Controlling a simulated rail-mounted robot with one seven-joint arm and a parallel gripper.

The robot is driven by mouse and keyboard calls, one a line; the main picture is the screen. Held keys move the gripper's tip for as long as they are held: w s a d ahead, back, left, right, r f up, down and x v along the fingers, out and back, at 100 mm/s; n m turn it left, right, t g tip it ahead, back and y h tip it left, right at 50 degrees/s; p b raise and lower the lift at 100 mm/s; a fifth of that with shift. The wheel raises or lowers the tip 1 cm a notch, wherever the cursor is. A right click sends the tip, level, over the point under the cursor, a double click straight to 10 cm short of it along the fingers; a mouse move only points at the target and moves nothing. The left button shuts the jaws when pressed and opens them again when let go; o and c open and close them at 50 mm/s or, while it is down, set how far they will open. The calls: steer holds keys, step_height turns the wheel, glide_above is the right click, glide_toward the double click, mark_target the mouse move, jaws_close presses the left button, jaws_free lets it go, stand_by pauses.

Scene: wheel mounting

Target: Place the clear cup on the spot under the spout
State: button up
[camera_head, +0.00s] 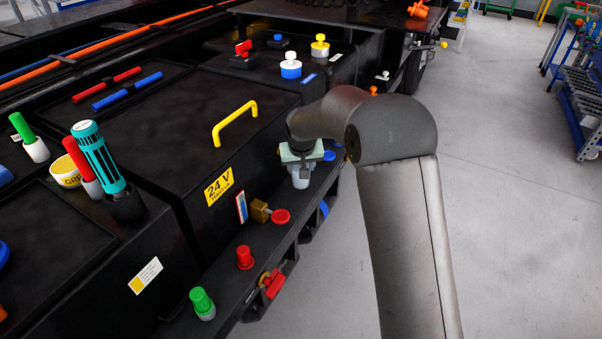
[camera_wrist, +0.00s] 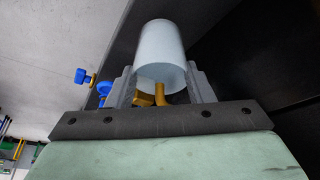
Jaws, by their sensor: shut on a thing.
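The clear cup (camera_wrist: 160,48) shows pale and translucent between the two fingers of my gripper (camera_wrist: 161,84) in the wrist view. My gripper is shut on it. In the head view my gripper (camera_head: 301,172) is low over the narrow black ledge at the machine's side, and the cup (camera_head: 300,181) shows only in part between the fingers. A bent brass spout (camera_wrist: 160,97) shows close by the cup's rim in the wrist view, with a blue handle (camera_wrist: 103,89) to its left. I cannot tell whether cup and spout touch. The spot under the spout is hidden.
On the ledge to the left of my gripper stand a brass valve with a red knob (camera_head: 281,216), a red button (camera_head: 245,257) and a green-capped piece (camera_head: 202,302). A yellow handle (camera_head: 235,123) rises from the black box behind. Open floor lies to the right.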

steer(key=shift+w+f, duration=0.15)
steer(key=shift+f, duration=1.65)
steer(key=shift+f, duration=0.15)
steer(key=o, duration=1.2)
